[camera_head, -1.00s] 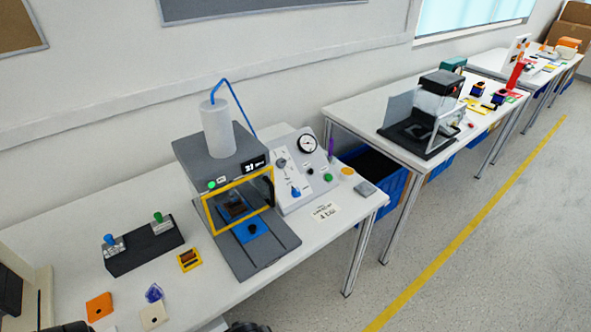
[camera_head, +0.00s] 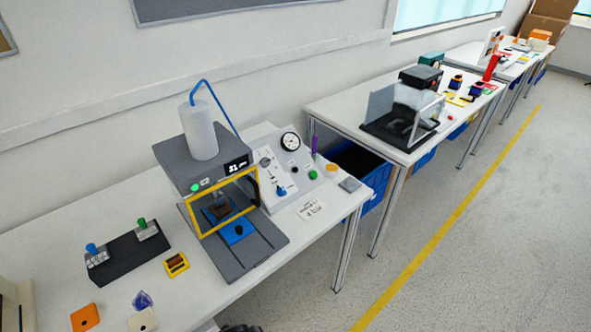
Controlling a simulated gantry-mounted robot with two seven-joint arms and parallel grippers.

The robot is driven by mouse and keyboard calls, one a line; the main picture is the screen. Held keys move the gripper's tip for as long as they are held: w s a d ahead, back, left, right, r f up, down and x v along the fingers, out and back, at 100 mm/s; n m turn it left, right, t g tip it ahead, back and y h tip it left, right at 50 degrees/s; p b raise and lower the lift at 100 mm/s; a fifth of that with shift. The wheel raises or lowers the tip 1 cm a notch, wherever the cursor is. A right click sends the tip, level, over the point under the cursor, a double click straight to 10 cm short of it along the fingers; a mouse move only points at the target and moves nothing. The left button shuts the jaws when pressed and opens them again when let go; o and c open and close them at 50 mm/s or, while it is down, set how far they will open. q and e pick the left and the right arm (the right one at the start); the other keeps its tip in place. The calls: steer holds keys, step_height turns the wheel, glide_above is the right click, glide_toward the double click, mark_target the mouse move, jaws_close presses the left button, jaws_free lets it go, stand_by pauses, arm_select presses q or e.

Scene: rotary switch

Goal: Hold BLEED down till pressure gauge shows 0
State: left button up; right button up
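The pressure gauge (camera_head: 290,141) is a round white dial with a black rim at the top of the sloped grey control panel (camera_head: 268,165). Its needle is too small to read. Below it on the panel are a black button (camera_head: 294,169), a green button (camera_head: 312,175) and a blue lever or knob (camera_head: 281,190). The labels are too small to read, so I cannot tell which control is BLEED. Nothing touches the panel. A dark part of my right arm (camera_head: 240,328) just shows at the bottom edge; its fingers cannot be made out. My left gripper is out of view.
A grey press (camera_head: 200,158) with a yellow-framed guard and white cylinder stands left of the panel. A black block (camera_head: 128,258) with two switches, small yellow and orange parts, and a card (camera_head: 311,209) lie on the table. A purple upright object (camera_head: 314,141) stands behind the panel.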

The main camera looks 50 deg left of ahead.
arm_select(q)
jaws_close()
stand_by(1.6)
